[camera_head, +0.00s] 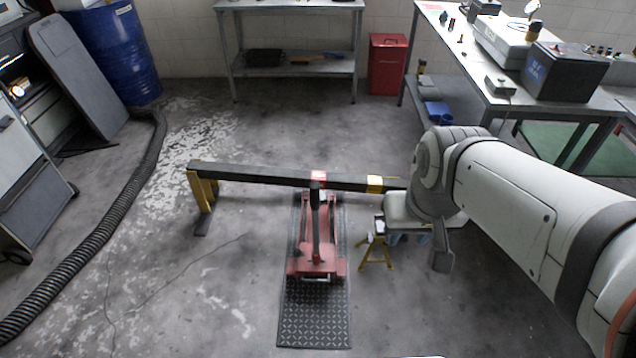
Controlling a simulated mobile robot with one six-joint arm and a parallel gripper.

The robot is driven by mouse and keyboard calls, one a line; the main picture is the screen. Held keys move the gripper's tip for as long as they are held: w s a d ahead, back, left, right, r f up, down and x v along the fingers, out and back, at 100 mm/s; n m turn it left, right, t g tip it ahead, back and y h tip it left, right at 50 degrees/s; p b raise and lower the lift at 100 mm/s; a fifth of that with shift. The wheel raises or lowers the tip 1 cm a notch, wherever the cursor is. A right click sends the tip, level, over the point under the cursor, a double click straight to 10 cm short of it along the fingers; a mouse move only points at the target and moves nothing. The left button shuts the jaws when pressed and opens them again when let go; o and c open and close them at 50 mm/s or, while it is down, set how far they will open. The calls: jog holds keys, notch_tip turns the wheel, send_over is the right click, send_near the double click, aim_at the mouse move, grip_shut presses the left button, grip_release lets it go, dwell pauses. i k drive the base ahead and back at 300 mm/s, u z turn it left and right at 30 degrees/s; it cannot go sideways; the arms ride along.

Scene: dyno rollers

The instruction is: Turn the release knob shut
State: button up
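A red floor jack (318,240) stands on a dark tread plate under a long dark beam. Its dark handle or post stands up along its middle. The release knob is too small or hidden to make out on the jack. My arm reaches in from the right, and its wrist end is to the right of the jack, apart from it. My gripper (402,212) is around the pale part there, partly hidden by my own arm. Its fingers cannot be clearly made out, and I see nothing held.
The dark beam (260,177) rests at left on a yellow stand (202,190). A small yellow stand (375,252) is right of the jack. A workbench (460,62) is at upper right, a black hose (120,205) at left. The front floor is clear around the tread plate (314,325).

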aim_at(297, 252)
jog(key=k, duration=0.9)
jog(key=u, duration=0.4)
jog(key=i, duration=1)
jog(key=u, duration=0.05)
